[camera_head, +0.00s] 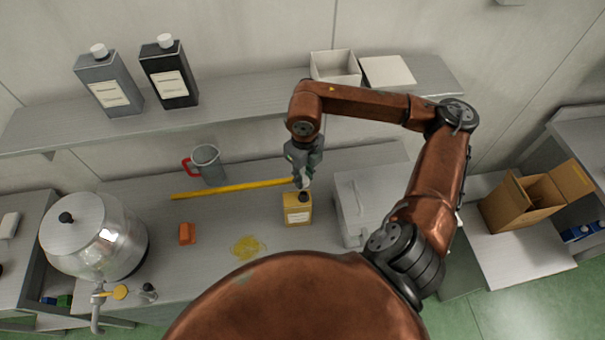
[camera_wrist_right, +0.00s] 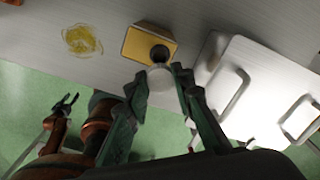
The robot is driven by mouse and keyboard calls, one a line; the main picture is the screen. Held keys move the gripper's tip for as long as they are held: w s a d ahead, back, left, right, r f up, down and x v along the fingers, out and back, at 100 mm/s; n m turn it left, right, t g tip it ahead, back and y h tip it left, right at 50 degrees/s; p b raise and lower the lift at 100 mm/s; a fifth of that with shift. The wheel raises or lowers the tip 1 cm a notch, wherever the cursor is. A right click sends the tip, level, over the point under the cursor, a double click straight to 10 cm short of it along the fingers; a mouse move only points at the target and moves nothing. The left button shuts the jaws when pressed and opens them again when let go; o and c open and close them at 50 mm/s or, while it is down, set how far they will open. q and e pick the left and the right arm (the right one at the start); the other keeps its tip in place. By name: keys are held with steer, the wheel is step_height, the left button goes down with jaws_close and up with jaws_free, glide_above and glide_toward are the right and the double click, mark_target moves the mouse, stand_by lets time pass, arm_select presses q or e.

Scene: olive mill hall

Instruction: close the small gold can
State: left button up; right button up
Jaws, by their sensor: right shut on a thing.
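The small gold can (camera_head: 297,212) stands upright on the grey bench, with a pale label on its front. It also shows in the wrist view (camera_wrist_right: 137,44), where its dark round neck (camera_wrist_right: 160,53) is uncovered. My right gripper (camera_head: 303,180) is shut on a white cap (camera_wrist_right: 160,78), held just beside the can's neck in the wrist view. I cannot tell whether cap and neck touch. My left gripper (camera_wrist_right: 66,106) shows small at the left of the wrist view, over the green floor, open and empty.
A yellow bar (camera_head: 232,189) and a grey jug (camera_head: 207,164) with a red handle are behind the can. A yellow spill (camera_head: 248,247) and an orange block (camera_head: 187,234) lie left. A lidded steel box (camera_head: 350,212) stands close right. A shelf (camera_head: 225,103) runs above.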

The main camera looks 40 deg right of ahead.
mark_target(304, 194)
steer(key=shift+f+b, duration=0.35)
steer(key=shift+f, duration=0.5)
steer(key=shift+f+b, duration=0.7)
steer(key=shift+f, duration=0.85)
steer(key=shift+f+b, duration=0.35)
steer(key=shift+f, duration=0.05)
steer(key=shift+f+b, duration=0.4)
steer(key=shift+b, duration=0.05)
steer(key=shift+f+b, duration=0.15)
steer(key=shift+b, duration=0.55)
steer(key=shift+f+b, duration=1)
steer(key=shift+b, duration=0.45)
stand_by(0.7)
